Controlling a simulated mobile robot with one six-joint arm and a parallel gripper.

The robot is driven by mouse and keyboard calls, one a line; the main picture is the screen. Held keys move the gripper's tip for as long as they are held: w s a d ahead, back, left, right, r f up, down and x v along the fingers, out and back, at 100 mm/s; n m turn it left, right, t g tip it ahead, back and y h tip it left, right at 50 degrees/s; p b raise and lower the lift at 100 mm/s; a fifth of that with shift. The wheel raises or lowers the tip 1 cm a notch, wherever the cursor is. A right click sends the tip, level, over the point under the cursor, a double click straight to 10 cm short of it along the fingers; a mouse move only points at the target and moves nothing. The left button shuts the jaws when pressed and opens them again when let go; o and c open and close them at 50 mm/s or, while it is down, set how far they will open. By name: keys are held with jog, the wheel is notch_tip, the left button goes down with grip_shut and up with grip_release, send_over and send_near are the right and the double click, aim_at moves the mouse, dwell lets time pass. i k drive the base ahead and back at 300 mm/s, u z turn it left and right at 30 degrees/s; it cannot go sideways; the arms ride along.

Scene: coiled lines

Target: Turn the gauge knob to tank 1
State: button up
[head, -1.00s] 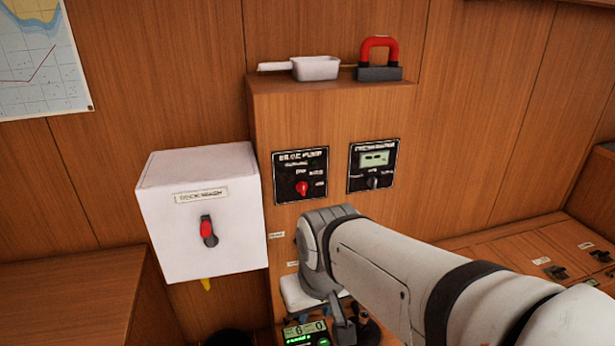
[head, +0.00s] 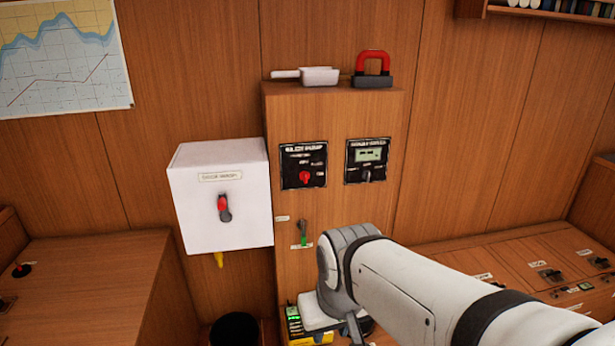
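The gauge panel (head: 379,151) is a black plate with a small greenish display, on the front of the wooden cabinet, upper right. Its small dark knob (head: 367,175) sits below the display; its lettering is too blurred to read, so I cannot tell which tank it points to. My arm reaches in from the lower right. My gripper (head: 352,328) is at the bottom edge, low and below the panel, apart from the knob. Its fingers are mostly hidden or cut off, so I cannot tell whether it is open.
Left of the gauge is a pump panel with a red knob (head: 305,177). A white box (head: 222,212) with a red-and-grey switch stands further left. A small green-handled lever (head: 303,236) is below. A white scoop (head: 319,76) and a red-handled block (head: 373,72) lie on the cabinet top.

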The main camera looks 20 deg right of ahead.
aim_at(366, 174)
jog(key=z, duration=0.15)
jog(key=i, duration=0.9)
jog(key=u, duration=0.2)
jog(key=k, duration=0.9)
jog(key=z, duration=0.2)
jog(key=i, duration=0.9)
jog(key=u, duration=0.05)
